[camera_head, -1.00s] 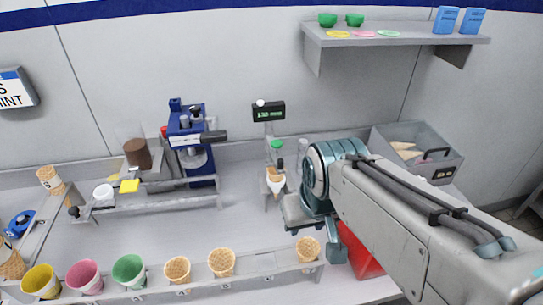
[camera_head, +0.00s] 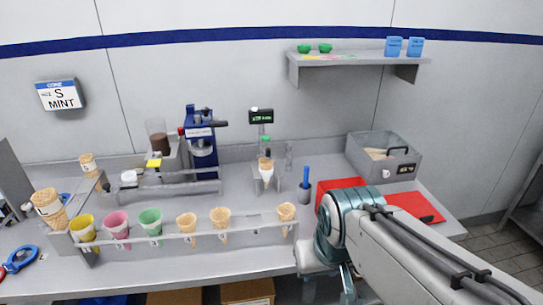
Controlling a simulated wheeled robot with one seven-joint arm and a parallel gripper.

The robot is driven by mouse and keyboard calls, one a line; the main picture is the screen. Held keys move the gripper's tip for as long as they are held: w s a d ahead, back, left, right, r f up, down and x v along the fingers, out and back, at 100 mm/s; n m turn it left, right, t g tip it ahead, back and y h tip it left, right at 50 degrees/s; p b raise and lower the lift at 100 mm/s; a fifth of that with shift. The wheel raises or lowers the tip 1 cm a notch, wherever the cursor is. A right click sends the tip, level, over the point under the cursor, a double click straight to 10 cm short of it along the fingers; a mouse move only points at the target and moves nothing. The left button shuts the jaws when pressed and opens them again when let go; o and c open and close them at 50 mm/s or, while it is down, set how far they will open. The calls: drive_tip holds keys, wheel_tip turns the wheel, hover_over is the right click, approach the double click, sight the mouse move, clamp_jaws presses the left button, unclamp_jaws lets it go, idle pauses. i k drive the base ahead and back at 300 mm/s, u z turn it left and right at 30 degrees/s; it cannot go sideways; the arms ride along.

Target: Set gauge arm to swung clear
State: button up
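I cannot pick out the gauge arm for certain. A small stand with a dark display (camera_head: 261,116) rises at the back middle of the counter. Below the display a cone (camera_head: 265,165) sits upright in a grey holder, with a green-topped part above it. A blue press-like device (camera_head: 199,137) with a dark handle stands to its left, beside a low grey rail (camera_head: 185,189). My gripper (camera_head: 347,288) is at the counter's front edge, low and right of centre, well apart from the stand and device. Its fingertips are mostly hidden by my arm and the frame edge.
A front rack (camera_head: 180,244) holds several cones and coloured cups. A blue pen-like thing (camera_head: 305,178) stands in a dark cup near red mats (camera_head: 409,205). A grey bin (camera_head: 412,165) is at the back right. A shelf (camera_head: 350,60) hangs above. Mid-counter has free room.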

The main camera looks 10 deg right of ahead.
sight(267, 152)
drive_tip(key=z, duration=1.45)
drive_tip(key=i, duration=0.9)
drive_tip(key=u, duration=1.55)
